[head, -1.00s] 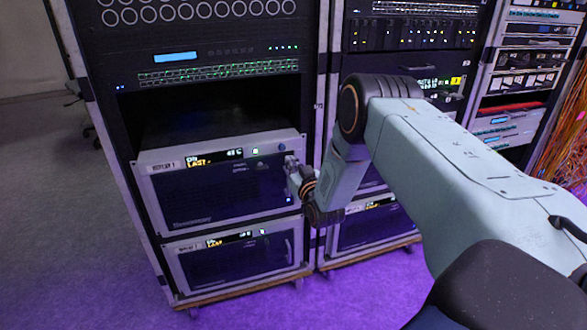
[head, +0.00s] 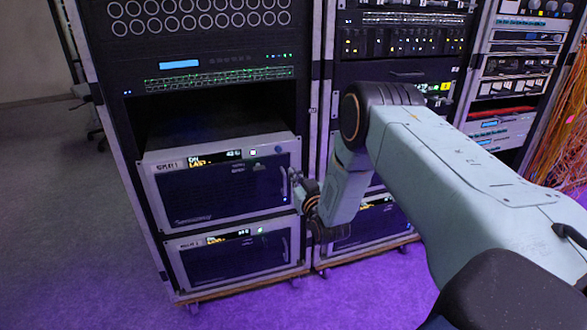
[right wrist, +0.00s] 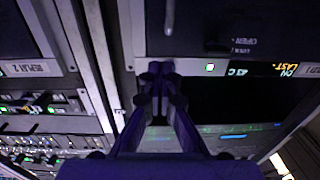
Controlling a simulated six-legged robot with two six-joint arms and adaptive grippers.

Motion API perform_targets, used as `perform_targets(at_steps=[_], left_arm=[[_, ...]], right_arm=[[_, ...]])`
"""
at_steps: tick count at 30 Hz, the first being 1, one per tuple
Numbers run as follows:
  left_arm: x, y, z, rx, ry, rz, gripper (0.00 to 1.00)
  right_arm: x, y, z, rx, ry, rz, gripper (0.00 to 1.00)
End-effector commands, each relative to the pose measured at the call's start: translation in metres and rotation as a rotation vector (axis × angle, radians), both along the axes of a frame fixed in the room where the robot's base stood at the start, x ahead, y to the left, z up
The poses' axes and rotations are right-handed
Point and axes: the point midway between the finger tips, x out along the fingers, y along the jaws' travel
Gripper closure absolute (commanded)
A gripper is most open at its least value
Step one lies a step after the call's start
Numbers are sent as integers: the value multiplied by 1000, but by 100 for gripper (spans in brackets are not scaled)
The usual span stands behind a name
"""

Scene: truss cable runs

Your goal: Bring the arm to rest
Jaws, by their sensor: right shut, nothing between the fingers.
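My right arm (head: 440,160) comes in from the right in the head view. Its gripper (head: 296,180) is small, at the right edge of the upper grey-framed rack unit (head: 215,212), close to that unit's upright handle (head: 284,186). I cannot tell from here whether they touch. In the right wrist view the two fingers (right wrist: 157,72) are together, with nothing between them, below a rack unit's light front edge (right wrist: 185,66). My left gripper is not in view.
The upper unit's top (head: 205,135) shows below a dark rack gap. A similar lower unit (head: 235,260) sits beneath it. A second rack (head: 405,70) stands behind my arm, with orange cables (head: 560,150) at far right. Floor (head: 60,220) is open at left.

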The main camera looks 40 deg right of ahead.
Motion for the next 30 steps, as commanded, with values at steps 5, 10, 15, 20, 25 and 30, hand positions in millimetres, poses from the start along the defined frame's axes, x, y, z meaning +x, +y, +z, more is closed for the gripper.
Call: perform_targets(at_steps=[5, 10, 15, 20, 25, 30], left_arm=[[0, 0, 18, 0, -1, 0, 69], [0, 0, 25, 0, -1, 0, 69], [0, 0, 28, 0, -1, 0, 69], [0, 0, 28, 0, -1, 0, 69], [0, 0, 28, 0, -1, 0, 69], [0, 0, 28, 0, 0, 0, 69]], right_arm=[[-33, 9, 2, 0, 4, 0, 100], [-57, 17, 1, 1, 3, 0, 100], [-69, 20, 0, 0, 1, 0, 100], [-71, 21, -1, -1, 0, 0, 100], [-73, 21, -10, 16, 42, 0, 100], [-116, 46, -78, 132, 345, -2, 100]])
